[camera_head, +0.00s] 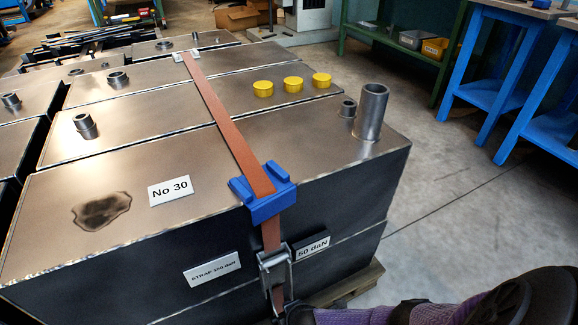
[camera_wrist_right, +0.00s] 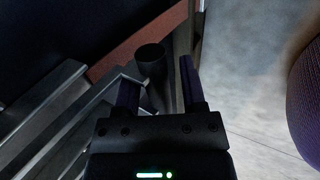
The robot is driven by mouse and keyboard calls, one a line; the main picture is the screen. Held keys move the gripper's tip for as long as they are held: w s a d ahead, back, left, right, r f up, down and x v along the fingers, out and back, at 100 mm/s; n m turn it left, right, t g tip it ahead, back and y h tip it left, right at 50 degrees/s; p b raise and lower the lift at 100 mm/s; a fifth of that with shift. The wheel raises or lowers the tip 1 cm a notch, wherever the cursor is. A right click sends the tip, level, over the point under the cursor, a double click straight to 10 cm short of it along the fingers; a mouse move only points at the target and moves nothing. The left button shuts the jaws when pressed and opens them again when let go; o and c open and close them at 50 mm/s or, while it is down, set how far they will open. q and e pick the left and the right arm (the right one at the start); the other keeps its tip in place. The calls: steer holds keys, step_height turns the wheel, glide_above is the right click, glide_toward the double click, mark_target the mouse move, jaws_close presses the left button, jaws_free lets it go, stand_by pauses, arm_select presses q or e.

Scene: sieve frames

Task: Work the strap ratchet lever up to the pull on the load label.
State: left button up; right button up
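An orange-brown strap (camera_head: 222,120) runs over the metal boxes and through a blue corner protector (camera_head: 265,200). The ratchet (camera_head: 274,266) hangs below it against the dark front face. My right gripper (camera_head: 296,310) is at the ratchet's lower end, partly cut off by the frame. In the wrist view its fingers (camera_wrist_right: 165,88) are apart, with a dark round bar end (camera_wrist_right: 150,58) near their tips; contact is unclear. My left gripper is not in view.
Yellow caps (camera_head: 293,84) and a metal pipe stub (camera_head: 371,111) stand on the box tops. A "No 30" plate (camera_head: 170,190) lies there too. A wooden pallet (camera_head: 352,285) is underneath. Open floor (camera_head: 450,210) lies right, before blue benches (camera_head: 505,65).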

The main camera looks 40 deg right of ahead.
steer(key=shift+o, duration=0.5)
steer(key=shift+w+a+r, duration=0.1)
steer(key=shift+a+r, duration=0.05)
steer(key=shift+r, duration=0.1)
arm_select(q)
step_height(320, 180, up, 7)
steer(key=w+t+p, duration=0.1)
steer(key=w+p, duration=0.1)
steer(key=p, duration=0.6)
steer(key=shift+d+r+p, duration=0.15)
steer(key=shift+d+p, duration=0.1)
steer(key=shift+p, duration=0.15)
arm_select(e)
steer(key=v, duration=0.9)
steer(key=shift+s+r, duration=0.25)
